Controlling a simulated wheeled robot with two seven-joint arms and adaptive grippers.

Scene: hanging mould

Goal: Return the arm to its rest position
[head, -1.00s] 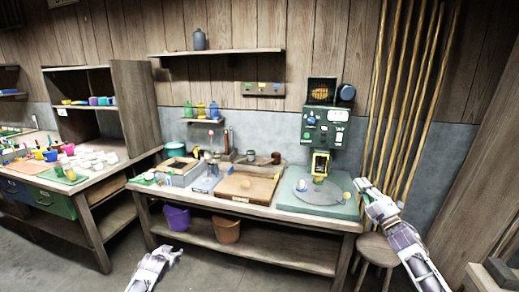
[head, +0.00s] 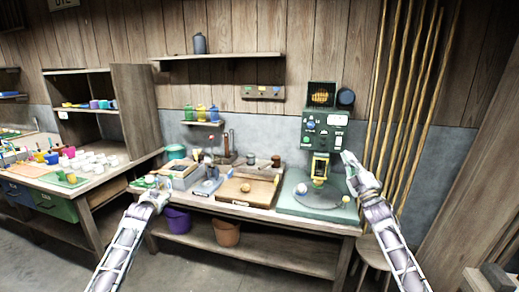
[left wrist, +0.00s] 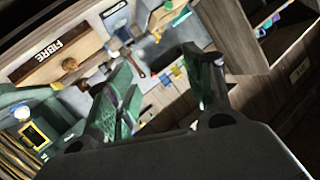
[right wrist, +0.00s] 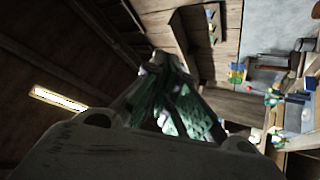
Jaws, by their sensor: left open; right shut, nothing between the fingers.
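My left gripper (head: 155,190) is in front of the workbench's left end in the head view. In the left wrist view its fingers (left wrist: 165,95) stand wide apart with nothing between them. My right gripper (head: 348,168) is raised at the right side of the green machine (head: 325,132), in front of the bench. In the right wrist view its fingers (right wrist: 172,100) are together and hold nothing. Neither gripper touches any object that I can make out.
The workbench (head: 260,221) carries a wooden board (head: 247,191) and a round grey plate (head: 317,195) on a green base. Purple (head: 178,219) and brown (head: 226,233) buckets sit beneath. A stool (head: 372,252) stands at the right. The floor in front is clear.

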